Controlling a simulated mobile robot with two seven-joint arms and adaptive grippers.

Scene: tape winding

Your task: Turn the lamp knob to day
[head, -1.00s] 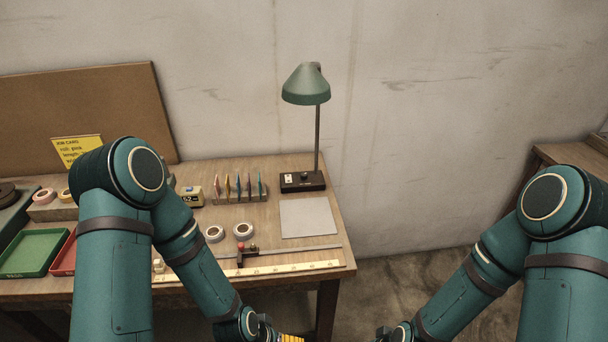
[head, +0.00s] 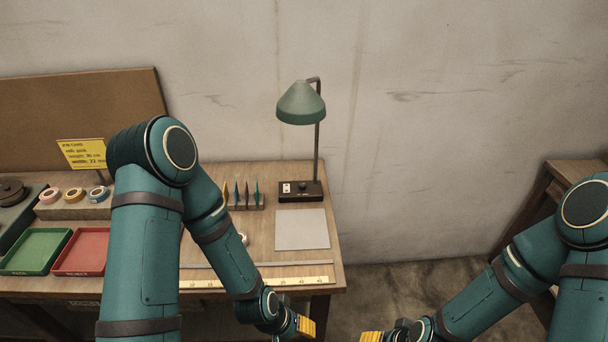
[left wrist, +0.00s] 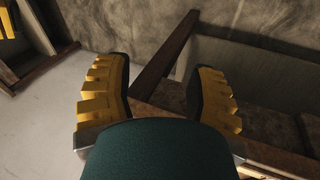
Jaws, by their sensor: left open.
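The green-shaded lamp (head: 301,103) stands at the back right of the workbench. Its dark base (head: 312,191) carries a small round knob (head: 304,186); the knob's setting is too small to read. My left gripper (head: 306,326) is low at the bottom of the head view, in front of the bench edge and well away from the lamp. In the left wrist view its yellow ridged fingers (left wrist: 160,100) are apart with nothing between them. My right gripper (head: 372,337) shows only partly at the bottom edge, and its opening is hidden.
A grey mat (head: 302,230) lies in front of the lamp. A rack of coloured cards (head: 248,199) stands left of it. A green tray (head: 35,272), a red tray (head: 82,272) and a ruler (head: 300,282) lie along the bench. The mat's surface is clear.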

